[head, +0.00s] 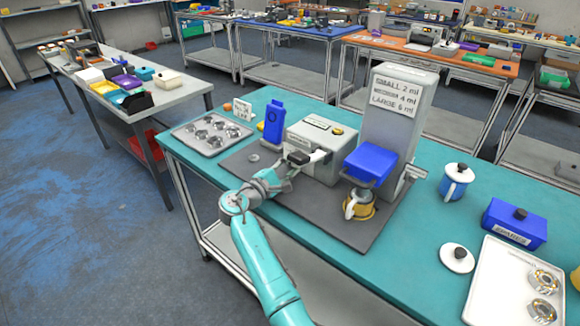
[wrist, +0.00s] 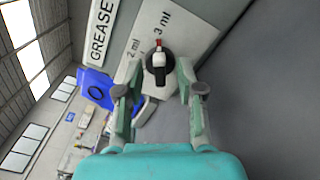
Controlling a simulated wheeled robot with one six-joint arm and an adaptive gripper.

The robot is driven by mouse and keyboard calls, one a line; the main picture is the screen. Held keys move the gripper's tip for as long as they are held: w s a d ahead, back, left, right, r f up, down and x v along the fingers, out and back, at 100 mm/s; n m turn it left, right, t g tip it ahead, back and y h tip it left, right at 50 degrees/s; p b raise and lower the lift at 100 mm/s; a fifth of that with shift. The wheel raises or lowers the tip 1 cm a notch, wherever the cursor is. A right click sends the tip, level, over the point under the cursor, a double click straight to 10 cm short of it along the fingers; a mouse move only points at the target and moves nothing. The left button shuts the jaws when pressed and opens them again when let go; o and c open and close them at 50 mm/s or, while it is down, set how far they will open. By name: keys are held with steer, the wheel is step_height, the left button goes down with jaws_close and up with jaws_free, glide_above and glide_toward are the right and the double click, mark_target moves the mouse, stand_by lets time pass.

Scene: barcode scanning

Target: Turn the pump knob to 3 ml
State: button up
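The grease pump (head: 318,170) is a grey box on the dark mat, and its dial face shows in the wrist view (wrist: 200,32). My gripper (wrist: 158,80) is open, with one finger on each side of the knob and gaps visible on both sides.

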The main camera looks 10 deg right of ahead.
steer(key=v, duration=1.1)
steer(key=shift+s+a, duration=0.2)
steer(key=shift+a, duration=0.1)
